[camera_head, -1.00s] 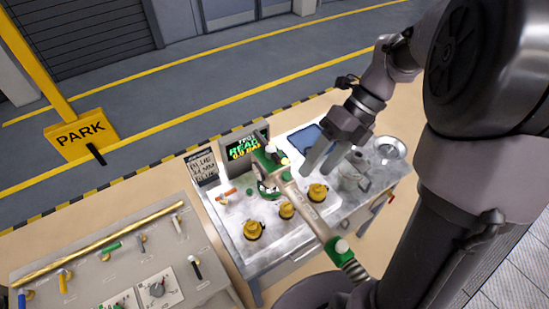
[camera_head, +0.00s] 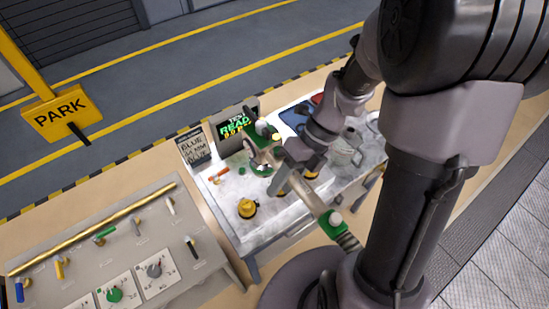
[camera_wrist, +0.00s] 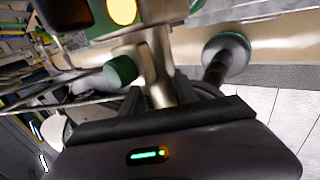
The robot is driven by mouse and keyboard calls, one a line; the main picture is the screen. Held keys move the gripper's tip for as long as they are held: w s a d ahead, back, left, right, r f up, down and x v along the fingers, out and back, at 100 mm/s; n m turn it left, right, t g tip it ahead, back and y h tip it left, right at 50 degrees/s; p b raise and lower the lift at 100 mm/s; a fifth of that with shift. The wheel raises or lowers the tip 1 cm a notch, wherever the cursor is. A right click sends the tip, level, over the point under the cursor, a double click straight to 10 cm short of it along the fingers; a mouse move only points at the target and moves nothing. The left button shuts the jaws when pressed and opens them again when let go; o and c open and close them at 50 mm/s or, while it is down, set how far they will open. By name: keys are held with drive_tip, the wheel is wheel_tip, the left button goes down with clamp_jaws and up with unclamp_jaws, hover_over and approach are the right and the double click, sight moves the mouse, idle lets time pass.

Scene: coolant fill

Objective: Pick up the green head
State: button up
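The green head (camera_head: 263,168) is a pale metal body with green parts, standing over the grey bench top. A pale bar (camera_head: 312,200) slants from it down to the right, to a green collar (camera_head: 330,224) and a ribbed hose. My gripper (camera_head: 297,176) is low at this bar, just right of the head, its fingers apart. In the wrist view a shiny metal bar (camera_wrist: 157,70) runs up between the short dark fingers (camera_wrist: 157,98), with a green cap (camera_wrist: 121,70) to its left. Whether the fingers touch the bar cannot be told.
A yellow-brown fitting (camera_head: 247,208) stands on the bench left of the bar; another is partly hidden by my gripper. A lit screen (camera_head: 236,127) and a text sign (camera_head: 193,146) stand behind. A metal can (camera_head: 345,152) is at right. A control panel (camera_head: 134,231) is at left.

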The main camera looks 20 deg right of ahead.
drive_tip(key=shift+w, duration=0.15)
clamp_jaws()
idle(0.9)
